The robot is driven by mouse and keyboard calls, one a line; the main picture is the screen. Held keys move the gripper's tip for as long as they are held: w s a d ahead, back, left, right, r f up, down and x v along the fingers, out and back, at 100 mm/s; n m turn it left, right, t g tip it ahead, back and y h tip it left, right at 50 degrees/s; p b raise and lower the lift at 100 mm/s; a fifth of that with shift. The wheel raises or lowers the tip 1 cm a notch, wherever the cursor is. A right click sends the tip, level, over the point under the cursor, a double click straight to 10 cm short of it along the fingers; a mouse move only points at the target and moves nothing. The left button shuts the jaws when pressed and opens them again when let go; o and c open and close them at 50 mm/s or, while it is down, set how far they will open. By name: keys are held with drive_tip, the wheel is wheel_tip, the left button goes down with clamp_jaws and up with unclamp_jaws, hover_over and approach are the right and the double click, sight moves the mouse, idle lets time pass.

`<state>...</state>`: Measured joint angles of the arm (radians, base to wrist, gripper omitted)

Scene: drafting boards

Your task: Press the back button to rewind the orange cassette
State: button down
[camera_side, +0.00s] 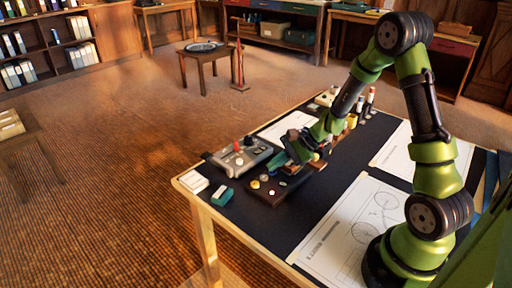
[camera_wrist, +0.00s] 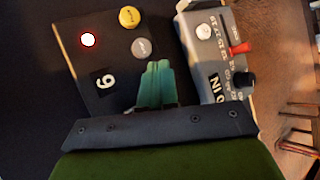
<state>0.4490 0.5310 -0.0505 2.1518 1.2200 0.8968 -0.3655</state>
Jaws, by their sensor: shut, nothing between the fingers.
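My gripper (camera_wrist: 157,68) is shut and empty, its teal fingertips over the dark button box (camera_wrist: 75,50). In the wrist view the box carries a yellow button (camera_wrist: 129,17), a grey button (camera_wrist: 141,48), a glowing red-and-white light (camera_wrist: 88,40) and a "9" label (camera_wrist: 105,81). The fingertips are just below the grey button in the picture; I cannot tell whether they touch the box. The lettering on both buttons is too small to read. I cannot make out an orange cassette.
A grey control unit (camera_side: 230,160) with a red lever (camera_wrist: 240,48) and black knob (camera_wrist: 244,79) stands close beside the box. A teal-and-white block (camera_side: 222,196) and white block (camera_side: 194,182) lie near the table edge. Drawing sheets (camera_side: 335,240) lie flat.

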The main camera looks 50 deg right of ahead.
sight(277, 174)
drive_tip(key=shift+r, duration=0.8)
drive_tip(key=shift+r, duration=2.5)
drive_tip(key=s+a+r+n+h, duration=0.2)
drive_tip(key=s+a+r+n, duration=0.3)
drive_tip(key=s+r+n, duration=0.2)
drive_tip(key=s+a+r+n+h, duration=0.2)
drive_tip(key=s+a+r+n, duration=0.3)
drive_tip(key=s, duration=0.5)
wheel_tip(277, 174, up, 2)
drive_tip(key=n, duration=0.2)
drive_tip(key=shift+s+r+n, duration=0.2)
drive_tip(key=shift+n, duration=0.1)
